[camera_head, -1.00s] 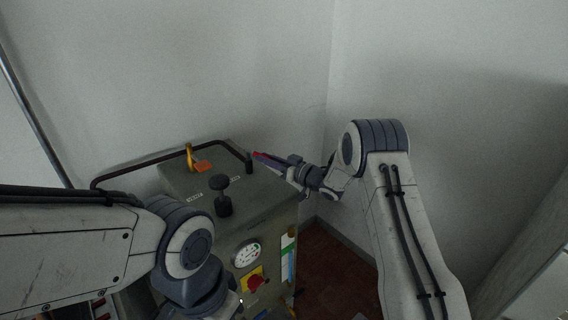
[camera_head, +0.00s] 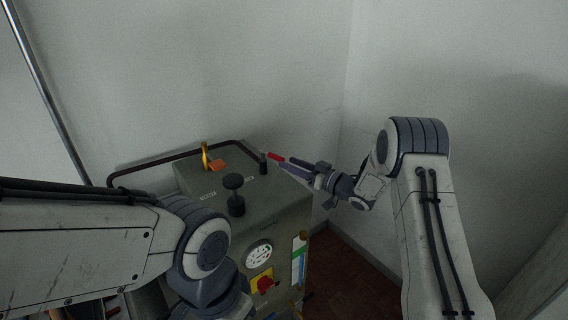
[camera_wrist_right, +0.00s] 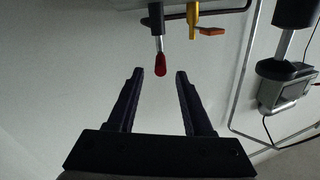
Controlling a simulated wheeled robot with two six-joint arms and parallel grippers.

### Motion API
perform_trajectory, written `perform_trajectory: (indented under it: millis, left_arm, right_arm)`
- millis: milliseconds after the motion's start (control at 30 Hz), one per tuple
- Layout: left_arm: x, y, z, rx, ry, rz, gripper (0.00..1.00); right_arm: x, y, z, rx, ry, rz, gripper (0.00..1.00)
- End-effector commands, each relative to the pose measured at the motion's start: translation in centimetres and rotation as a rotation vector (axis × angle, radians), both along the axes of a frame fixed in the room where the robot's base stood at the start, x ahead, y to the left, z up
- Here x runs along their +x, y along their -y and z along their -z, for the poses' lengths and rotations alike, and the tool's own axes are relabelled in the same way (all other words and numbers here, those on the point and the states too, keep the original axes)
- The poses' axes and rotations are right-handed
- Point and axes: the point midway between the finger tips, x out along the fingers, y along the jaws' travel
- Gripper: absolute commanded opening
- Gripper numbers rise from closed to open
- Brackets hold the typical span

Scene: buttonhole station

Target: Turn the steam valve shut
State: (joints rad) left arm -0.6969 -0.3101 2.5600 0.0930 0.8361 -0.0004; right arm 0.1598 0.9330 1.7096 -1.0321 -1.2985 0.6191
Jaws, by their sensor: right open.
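A lever with a red grip (camera_head: 276,156) sticks out from a black post (camera_head: 263,162) on top of the grey-green machine (camera_head: 270,215), at its far right corner. A yellow post (camera_head: 205,155) with an orange handle (camera_head: 218,165) stands further left. Which of these is the steam valve is not labelled legibly. My right gripper (camera_head: 290,167) is open beside the red grip. In the right wrist view the red grip (camera_wrist_right: 160,66) points into the gap of my open gripper (camera_wrist_right: 160,73), around its fingertip line, apart from both fingers. My left gripper is outside the picture.
A black mushroom knob (camera_head: 234,183) stands on the machine top. A gauge (camera_head: 259,254) and a red rotary switch (camera_head: 266,284) sit on the front. A black rail (camera_head: 150,165) runs behind, and walls (camera_head: 420,60) close the corner.

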Motion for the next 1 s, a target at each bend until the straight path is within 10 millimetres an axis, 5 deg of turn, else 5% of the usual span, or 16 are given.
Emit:
perform_trajectory:
  millis: [300,667,800,1000]
  left_arm:
    - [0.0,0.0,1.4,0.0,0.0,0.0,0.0]
    - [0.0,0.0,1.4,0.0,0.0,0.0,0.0]
    - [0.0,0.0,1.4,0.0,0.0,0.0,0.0]
    - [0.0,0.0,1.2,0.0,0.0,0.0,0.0]
  right_arm:
    - [-3.6,4.0,0.1,0.0,0.001,0.003,0.51]
    - [-4.2,4.5,0.0,-0.001,0.001,0.0,0.51]
    - [-4.3,4.2,-0.1,-0.014,0.016,0.001,0.05]
    - [-5.1,1.9,-0.8,-0.199,0.216,0.032,0.0]
